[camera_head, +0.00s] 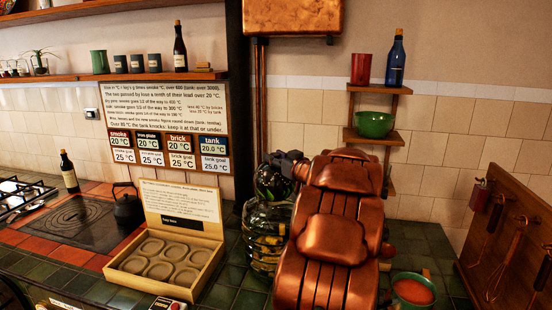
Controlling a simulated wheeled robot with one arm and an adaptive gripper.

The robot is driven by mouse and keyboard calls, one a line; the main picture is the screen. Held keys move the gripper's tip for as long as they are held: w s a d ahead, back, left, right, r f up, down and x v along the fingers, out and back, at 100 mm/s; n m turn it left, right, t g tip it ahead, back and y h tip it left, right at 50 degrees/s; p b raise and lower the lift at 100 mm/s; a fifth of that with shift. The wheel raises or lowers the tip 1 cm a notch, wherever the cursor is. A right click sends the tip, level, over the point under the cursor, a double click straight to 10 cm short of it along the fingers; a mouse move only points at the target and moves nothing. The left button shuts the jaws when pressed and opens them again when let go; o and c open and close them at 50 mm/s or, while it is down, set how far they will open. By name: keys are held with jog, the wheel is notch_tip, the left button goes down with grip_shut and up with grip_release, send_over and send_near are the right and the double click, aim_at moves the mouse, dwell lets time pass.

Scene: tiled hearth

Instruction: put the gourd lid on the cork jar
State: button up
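A large clear glass jar (262,240) with yellowish pieces inside stands on the green tiles, left of my copper-coloured arm; I take it for the cork jar. A dark green, rounded, glossy thing (271,181) shows at the top of the jar and may be the gourd lid. I cannot tell whether it rests on the jar or is held above it. A dark grey part that looks like my gripper (286,160) is just above and right of it, partly behind my arm. Its fingertips do not show clearly. My arm hides the jar's right side.
An open box with round hollows (158,264) stands left of the jar. A black kettle (128,207) and a dark bottle (68,172) are farther left. A bowl with orange contents (414,290) is right of my arm. A wooden tool rack (510,240) stands at far right.

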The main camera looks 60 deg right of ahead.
jog(key=o, duration=0.3)
jog(key=shift+o, duration=0.2)
jog(key=shift+s, duration=0.1)
jog(key=v, duration=1.2)
